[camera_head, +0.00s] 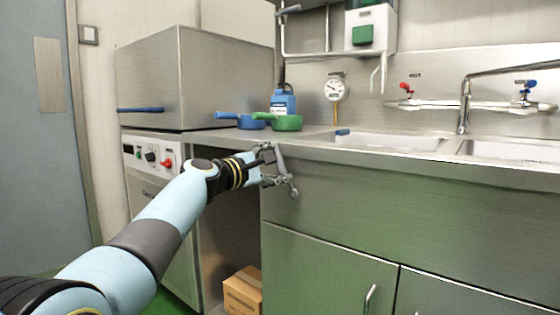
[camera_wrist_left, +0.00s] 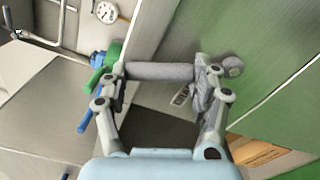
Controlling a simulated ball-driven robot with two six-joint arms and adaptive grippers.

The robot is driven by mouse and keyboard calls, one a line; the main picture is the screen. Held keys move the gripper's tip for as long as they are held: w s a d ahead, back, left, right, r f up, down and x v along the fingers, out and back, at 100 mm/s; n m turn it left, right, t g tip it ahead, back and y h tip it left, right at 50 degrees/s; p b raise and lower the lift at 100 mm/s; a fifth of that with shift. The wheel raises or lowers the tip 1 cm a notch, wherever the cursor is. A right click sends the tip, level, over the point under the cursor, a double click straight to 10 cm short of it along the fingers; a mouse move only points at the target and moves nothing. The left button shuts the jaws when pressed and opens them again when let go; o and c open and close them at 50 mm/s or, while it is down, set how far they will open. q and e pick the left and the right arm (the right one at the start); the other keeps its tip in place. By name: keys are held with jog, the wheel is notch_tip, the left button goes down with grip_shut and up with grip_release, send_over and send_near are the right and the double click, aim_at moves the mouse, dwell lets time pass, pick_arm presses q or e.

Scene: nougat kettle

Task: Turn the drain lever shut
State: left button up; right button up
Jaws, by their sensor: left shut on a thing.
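The drain lever is a grey bar with a round knob at one end. In the left wrist view its bar (camera_wrist_left: 160,72) spans the space between my left gripper's fingers (camera_wrist_left: 158,88), and the knob sticks out past the right finger. In the head view the lever's knob (camera_head: 294,193) hangs low in front of the steel counter front. My left gripper (camera_head: 272,168) is shut on the lever, just below the counter's edge. The lever's pivot and drain are hidden by the fingers or too small to tell. My right gripper is not in view.
A cardboard box (camera_head: 243,290) is in the open bay below. Sinks (camera_head: 385,143) are at right.

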pick_arm(q)
jog(key=shift+w+a+f+n, duration=0.5)
jog(key=shift+a+f+n, duration=0.15)
jog(key=shift+n, duration=0.55)
jog(key=o, duration=1.7)
jog(key=shift+o, duration=0.2)
jog(key=v, duration=1.2)
jog(key=shift+r, duration=0.1)
